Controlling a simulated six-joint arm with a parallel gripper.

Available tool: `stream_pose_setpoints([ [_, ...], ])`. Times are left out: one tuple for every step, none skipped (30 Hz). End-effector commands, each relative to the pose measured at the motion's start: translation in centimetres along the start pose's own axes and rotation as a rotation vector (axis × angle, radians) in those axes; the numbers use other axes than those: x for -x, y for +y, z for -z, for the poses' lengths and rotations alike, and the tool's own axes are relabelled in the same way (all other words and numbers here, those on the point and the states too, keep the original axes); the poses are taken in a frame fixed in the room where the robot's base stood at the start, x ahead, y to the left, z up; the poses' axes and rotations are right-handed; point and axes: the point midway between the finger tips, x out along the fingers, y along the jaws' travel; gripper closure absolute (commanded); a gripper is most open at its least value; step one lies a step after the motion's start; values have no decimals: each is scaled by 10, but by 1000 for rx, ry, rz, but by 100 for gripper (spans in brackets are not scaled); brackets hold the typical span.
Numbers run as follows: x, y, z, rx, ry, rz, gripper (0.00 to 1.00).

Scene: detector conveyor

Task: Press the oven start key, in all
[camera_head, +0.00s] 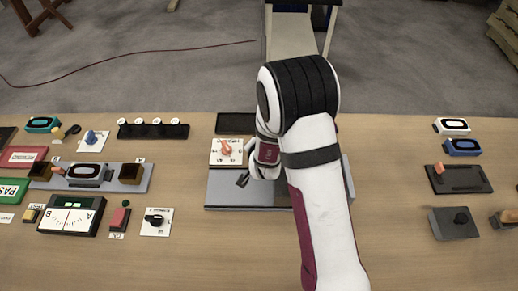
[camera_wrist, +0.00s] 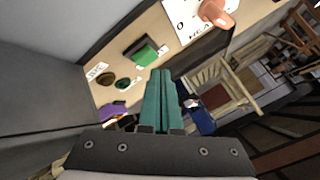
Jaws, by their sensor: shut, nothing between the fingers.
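My gripper (camera_wrist: 160,72) shows in the wrist view with its two teal fingers shut together and nothing between them.
A white dial card with an orange knob (camera_head: 225,150) is left of my wrist; it also shows in the wrist view (camera_wrist: 215,12). A grey plate (camera_head: 225,190) lies partly under my arm. Several devices crowd the bench's left side. The wood right of my arm (camera_head: 390,180) is clear.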

Motion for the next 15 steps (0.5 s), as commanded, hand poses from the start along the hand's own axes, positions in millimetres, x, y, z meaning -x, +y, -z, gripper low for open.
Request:
stream_pose_setpoints([
  [-1, 0, 0, 0, 0, 0, 100],
  [-1, 1, -1, 0, 0, 0, 100],
  [-2, 2, -2, 0, 0, 0, 100],
  [-3, 2, -2, 0, -1, -1, 100],
  [-4, 3, -3, 0, -1, -1, 100],
  [-5, 4, -4, 0, -1, -2, 100],
  [-6, 4, -4, 0, -1, -1, 100],
  [-6, 4, -4, 0, -1, -1, 100],
  [-6, 4, -4, 0, 0, -1, 100],
  [-6, 4, -4, 0, 0, 0, 100],
  [-6, 4, -4, 0, 0, 0, 100],
  [-6, 4, -4, 0, 0, 0, 100],
  [-6, 4, -4, 0, 0, 0, 100],
  [-6, 4, -4, 0, 0, 0, 100],
  [-6, 4, -4, 0, 0, 0, 100],
])
